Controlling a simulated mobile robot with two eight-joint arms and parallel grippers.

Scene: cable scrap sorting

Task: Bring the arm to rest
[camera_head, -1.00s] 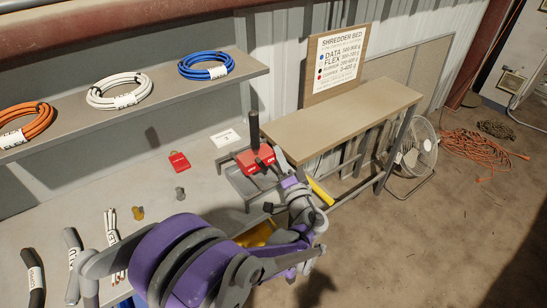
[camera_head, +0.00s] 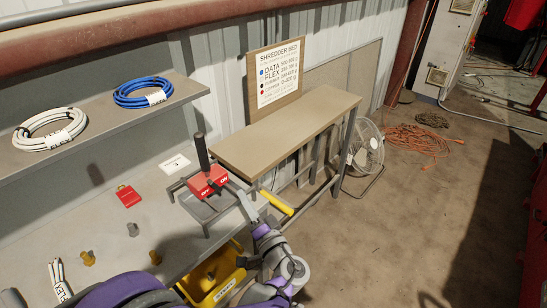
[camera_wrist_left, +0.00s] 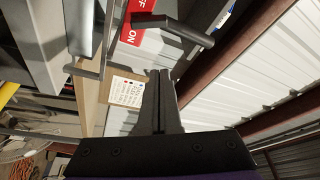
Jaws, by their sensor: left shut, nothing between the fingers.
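My left arm reaches in from the bottom left in the head view. My left gripper (camera_head: 243,199) is beside the shredder's grey frame and the red switch box (camera_head: 207,182), apparently above the bench edge. In the left wrist view the gripper's dark fingers (camera_wrist_left: 160,88) are together with nothing between them. The red box with its "ON" label (camera_wrist_left: 132,24) and the black lever (camera_wrist_left: 180,27) lie beyond the fingertips there. I cannot tell how close the fingers are to the frame. My right gripper is not in view.
A yellow bin (camera_head: 212,277) stands below the bench (camera_head: 150,230). Cable coils (camera_head: 145,91) lie on the shelf. The shredder bed table (camera_head: 275,136) and a fan (camera_head: 365,150) stand beyond.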

